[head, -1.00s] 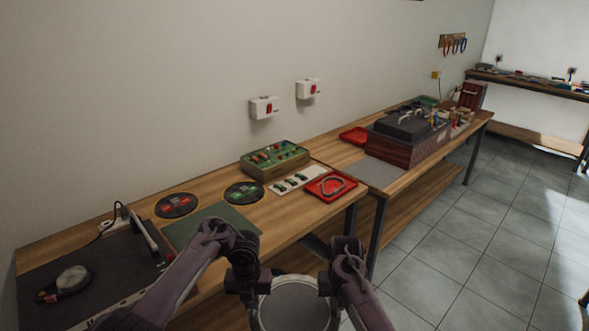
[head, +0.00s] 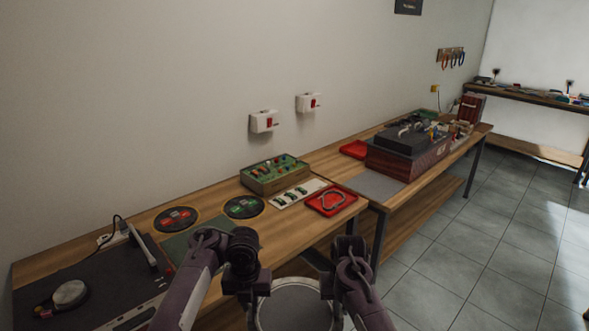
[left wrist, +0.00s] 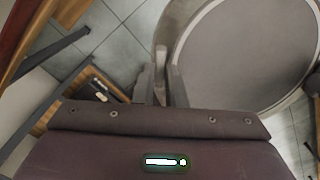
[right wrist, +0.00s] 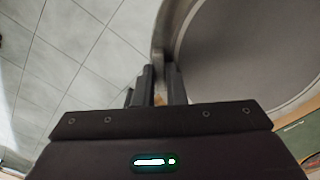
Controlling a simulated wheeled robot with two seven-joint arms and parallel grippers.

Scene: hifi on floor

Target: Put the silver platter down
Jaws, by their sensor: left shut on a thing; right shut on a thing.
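The silver platter (head: 290,310) is round, with a pale rim and a grey middle, and is cut off by the bottom edge of the head view. My left gripper (head: 252,293) is shut on its left rim, and my right gripper (head: 330,287) is shut on its right rim. In the left wrist view the platter (left wrist: 250,50) fills the upper right, with its rim between the fingers (left wrist: 161,85). In the right wrist view the platter (right wrist: 240,50) also shows at the upper right, its rim between the fingers (right wrist: 160,85). It is held in front of the table, above the floor.
The wooden table (head: 285,235) runs along the wall. On it are a dark mat (head: 85,275), a green mat (head: 190,243), two round dark discs, a green button box (head: 274,175) and a red tray (head: 331,199). A second table to the right holds a dark box (head: 400,155). Tiled floor (head: 450,260) is open at right.

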